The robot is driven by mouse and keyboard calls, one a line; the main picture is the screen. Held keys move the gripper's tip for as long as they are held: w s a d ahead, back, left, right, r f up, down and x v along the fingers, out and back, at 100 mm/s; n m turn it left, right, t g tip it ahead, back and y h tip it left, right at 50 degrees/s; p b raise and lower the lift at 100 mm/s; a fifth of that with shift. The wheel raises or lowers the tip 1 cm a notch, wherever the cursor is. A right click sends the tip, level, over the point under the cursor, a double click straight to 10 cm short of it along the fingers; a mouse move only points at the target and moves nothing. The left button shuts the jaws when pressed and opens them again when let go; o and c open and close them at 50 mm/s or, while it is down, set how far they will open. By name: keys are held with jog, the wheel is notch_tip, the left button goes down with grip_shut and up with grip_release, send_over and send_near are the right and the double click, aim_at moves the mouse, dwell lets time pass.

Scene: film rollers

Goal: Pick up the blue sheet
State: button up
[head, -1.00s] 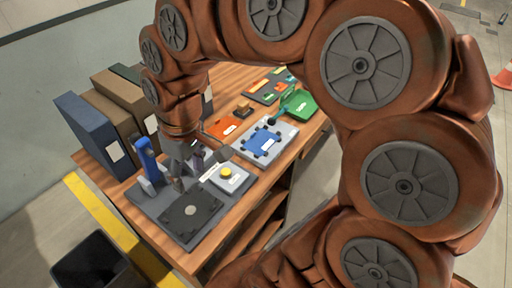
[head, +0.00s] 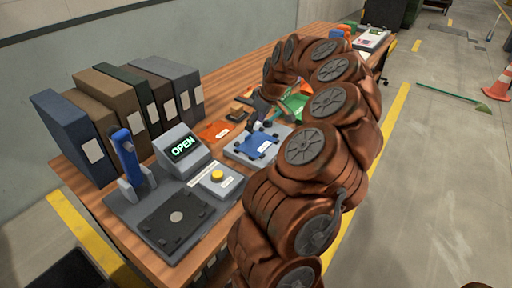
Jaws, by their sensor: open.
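The blue sheet (head: 261,145) lies flat on a light grey plate (head: 238,150) with small dark rollers at its edges. It has a white label near its middle. My gripper (head: 256,124) is open and hangs just above the far edge of the blue sheet, pointing down. It hides part of that far edge. I cannot tell whether the fingers touch anything.
A grey station (head: 120,208) with a screen reading OPEN (head: 183,147), a blue handheld tool (head: 127,158) and a yellow button (head: 217,176) stands left. Several binders (head: 82,143) line the wall. An orange sheet (head: 213,131) and a green item (head: 294,106) lie nearby.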

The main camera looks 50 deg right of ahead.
aim_at(248, 137)
jog(key=shift+p+x, duration=0.8)
jog(key=shift+x, duration=2.95)
jog(key=shift+d, duration=0.1)
jog(key=shift+c, duration=0.2)
jog(key=c, duration=1)
